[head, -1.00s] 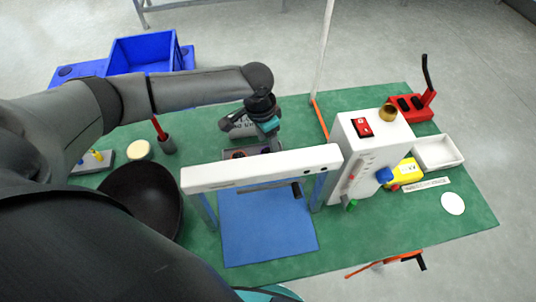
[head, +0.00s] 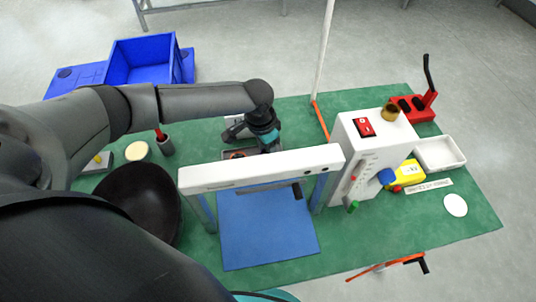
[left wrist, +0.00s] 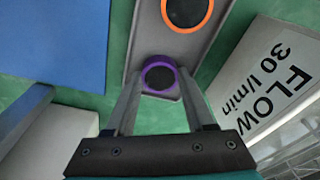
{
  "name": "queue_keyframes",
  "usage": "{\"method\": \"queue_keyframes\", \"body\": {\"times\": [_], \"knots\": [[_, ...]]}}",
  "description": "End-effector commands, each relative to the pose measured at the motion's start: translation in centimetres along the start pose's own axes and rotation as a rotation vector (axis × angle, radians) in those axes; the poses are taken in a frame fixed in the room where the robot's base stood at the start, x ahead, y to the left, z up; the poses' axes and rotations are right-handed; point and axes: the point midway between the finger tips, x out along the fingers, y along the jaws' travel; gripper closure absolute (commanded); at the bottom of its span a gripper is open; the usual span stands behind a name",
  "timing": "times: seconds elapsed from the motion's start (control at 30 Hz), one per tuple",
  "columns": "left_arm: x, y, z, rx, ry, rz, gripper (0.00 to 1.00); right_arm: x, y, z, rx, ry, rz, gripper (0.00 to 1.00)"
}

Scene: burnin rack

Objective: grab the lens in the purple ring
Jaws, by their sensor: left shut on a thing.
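The lens in the purple ring (left wrist: 159,77) is a dark disc at the near end of a grey tray (left wrist: 145,35) in the left wrist view. My left gripper (left wrist: 160,72) has its two fingers at opposite sides of the purple ring and is shut on it. The lens appears still at the tray; I cannot tell whether it is lifted. In the head view my left gripper (head: 267,148) is behind the white crossbar, and the lens is hidden. My right gripper is not in view.
An orange-ringed lens (left wrist: 187,12) sits farther along the tray. A grey block marked FLOW 30 l/min (left wrist: 270,70) is close on the right. A white crossbar frame (head: 250,169) stands over a blue mat (head: 265,230). A white instrument box (head: 365,150) stands right.

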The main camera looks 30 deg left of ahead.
Motion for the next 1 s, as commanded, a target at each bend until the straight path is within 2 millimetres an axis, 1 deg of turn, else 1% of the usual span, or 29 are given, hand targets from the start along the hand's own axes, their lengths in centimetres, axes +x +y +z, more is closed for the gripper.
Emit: {"method": "queue_keyframes", "body": {"times": [0.03, 0.1, 0.37, 0.47, 0.57, 0.67, 0.77, 0.9, 1.0], "knots": [[0.0, 0.0, 0.0, 0.000, 0.000, 0.000, 0.92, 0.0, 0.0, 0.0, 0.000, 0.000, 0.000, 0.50], [0.0, 0.0, 0.0, 0.000, 0.000, 0.000, 0.98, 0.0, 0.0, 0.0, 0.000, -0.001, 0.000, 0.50], [-0.2, 0.0, 0.0, 0.000, 0.001, 0.000, 0.98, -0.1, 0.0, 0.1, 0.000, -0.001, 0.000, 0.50], [-0.7, 0.0, -0.1, 0.000, 0.001, 0.000, 0.98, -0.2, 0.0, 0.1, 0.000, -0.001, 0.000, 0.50], [-1.8, 0.0, -0.2, 0.000, 0.001, 0.000, 0.98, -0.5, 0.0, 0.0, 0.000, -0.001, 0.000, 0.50], [-3.6, -0.1, -0.5, 0.000, 0.003, 0.000, 0.98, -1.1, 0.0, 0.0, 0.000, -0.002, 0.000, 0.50], [-6.2, -0.1, -0.8, 0.001, 0.005, -0.001, 0.98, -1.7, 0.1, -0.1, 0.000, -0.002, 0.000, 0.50], [-10.5, -0.1, -1.4, 0.001, 0.006, -0.001, 0.98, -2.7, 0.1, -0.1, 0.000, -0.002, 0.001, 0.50], [-13.3, -0.1, -1.7, 0.000, 0.005, -0.001, 0.98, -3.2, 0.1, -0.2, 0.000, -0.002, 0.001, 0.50]]}}
